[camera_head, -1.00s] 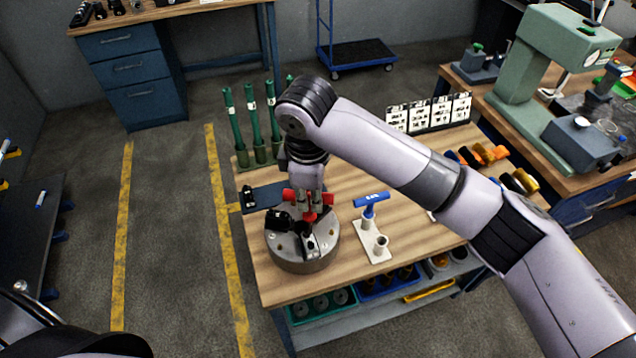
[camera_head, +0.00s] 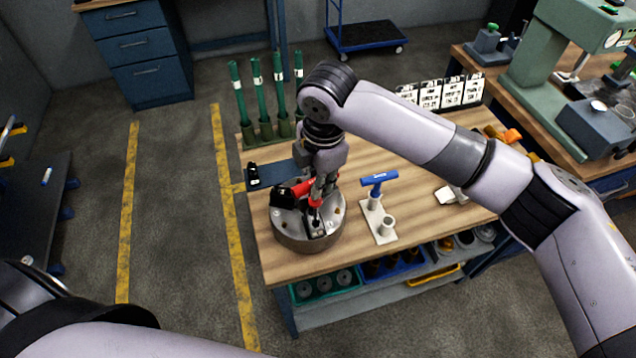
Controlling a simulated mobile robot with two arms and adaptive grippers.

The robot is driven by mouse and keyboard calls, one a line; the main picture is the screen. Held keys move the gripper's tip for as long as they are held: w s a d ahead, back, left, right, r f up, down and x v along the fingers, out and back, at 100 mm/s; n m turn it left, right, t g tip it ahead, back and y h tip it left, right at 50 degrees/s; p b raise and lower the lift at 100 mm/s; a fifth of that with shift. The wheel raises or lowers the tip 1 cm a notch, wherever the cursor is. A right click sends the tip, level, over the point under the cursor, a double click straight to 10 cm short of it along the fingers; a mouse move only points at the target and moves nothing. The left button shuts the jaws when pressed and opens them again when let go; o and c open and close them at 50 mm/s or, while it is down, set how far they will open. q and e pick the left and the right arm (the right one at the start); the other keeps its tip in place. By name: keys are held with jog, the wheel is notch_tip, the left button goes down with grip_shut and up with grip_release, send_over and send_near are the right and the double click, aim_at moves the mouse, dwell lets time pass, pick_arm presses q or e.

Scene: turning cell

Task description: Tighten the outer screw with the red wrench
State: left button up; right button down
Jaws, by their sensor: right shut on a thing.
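The round grey chuck (camera_head: 296,242) lies on the wooden workbench, with dark jaws on its top. The red wrench (camera_head: 304,187) stands on the chuck with its shaft down at the top face. Its crossbar is slanted in the picture. My right gripper (camera_head: 319,192) is shut on the red wrench from above, and its fingers hide part of the handle. The screw under the wrench tip is too small and covered to make out. My left arm enters at the bottom left; its gripper is out of view.
A blue T-handled wrench (camera_head: 379,180) stands in a white holder (camera_head: 381,232) right of the chuck. Several green posts (camera_head: 257,95) stand behind. A dark plate (camera_head: 272,174) lies behind the chuck. Label cards (camera_head: 452,92) stand at the back right.

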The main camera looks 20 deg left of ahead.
jog(key=n+b, duration=0.3)
jog(key=shift+w+f+n+b, duration=0.1)
jog(key=shift+f+n+b, duration=0.1)
jog(key=shift+n+b, duration=0.2)
jog(key=shift+r+n+p, duration=0.45)
jog(key=shift+n+p, duration=0.05)
jog(key=shift+p, duration=0.25)
jog(key=shift+a+n+g+p, duration=0.1)
jog(key=shift+n+g+p, duration=0.25)
jog(key=shift+n, duration=0.25)
jog(key=shift+n+p, duration=0.6)
jog(key=shift+n, duration=0.5)
jog(key=n, duration=0.3)
jog(key=shift+a+f+g+p, duration=0.15)
jog(key=shift+g+p, duration=0.1)
jog(key=shift+p, duration=0.15)
jog(key=shift+f+n, duration=0.25)
jog(key=shift+n, duration=0.25)
jog(key=shift+f, duration=0.5)
pick_arm(q)
jog(key=shift+f, duration=0.4)
jog(key=shift+r, duration=0.5)
